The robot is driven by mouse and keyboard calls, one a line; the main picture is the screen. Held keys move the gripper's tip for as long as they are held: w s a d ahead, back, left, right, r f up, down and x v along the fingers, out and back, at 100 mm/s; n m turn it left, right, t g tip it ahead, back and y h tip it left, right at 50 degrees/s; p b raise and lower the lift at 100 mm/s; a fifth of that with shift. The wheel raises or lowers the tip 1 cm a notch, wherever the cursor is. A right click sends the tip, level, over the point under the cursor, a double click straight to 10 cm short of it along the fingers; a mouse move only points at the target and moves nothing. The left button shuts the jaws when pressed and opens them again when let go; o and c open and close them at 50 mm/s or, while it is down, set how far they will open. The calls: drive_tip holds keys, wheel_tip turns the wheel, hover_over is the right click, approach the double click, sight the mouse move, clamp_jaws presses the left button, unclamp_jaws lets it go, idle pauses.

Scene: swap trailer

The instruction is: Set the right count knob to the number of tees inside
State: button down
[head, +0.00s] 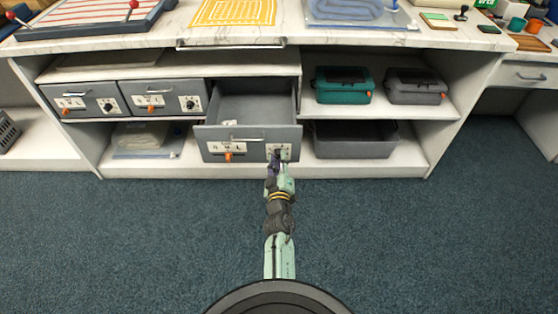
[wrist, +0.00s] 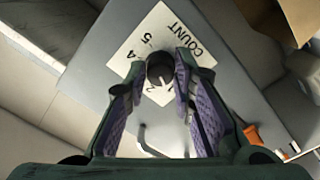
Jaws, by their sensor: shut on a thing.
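The right drawer (head: 248,139) stands pulled out, with its inside partly visible. A small pale item (head: 230,122) lies near its front wall; I cannot tell whether it is a tee. The dark round count knob (wrist: 160,66) sits on a white plate (wrist: 131,49) marked COUNT on the drawer front. A 5 and a 4 show beside the knob, and other marks are partly covered. My gripper (wrist: 160,74) is shut on the knob, one finger on each side. It also reaches the drawer front in the head view (head: 277,160).
Two shut drawers, the left (head: 83,103) and the middle (head: 163,99), have similar labels and knobs. An orange tab (head: 228,156) is on the open drawer's front. A teal case (head: 343,85) and grey case (head: 414,86) stand on the right shelf. The carpet (head: 400,230) is clear.

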idle(0.5)
drive_tip(key=c, duration=1.3)
unclamp_jaws()
drive_tip(key=shift+c, duration=0.2)
drive_tip(key=shift+s, duration=0.1)
drive_tip(key=s, duration=0.7)
drive_tip(key=shift+s, duration=0.15)
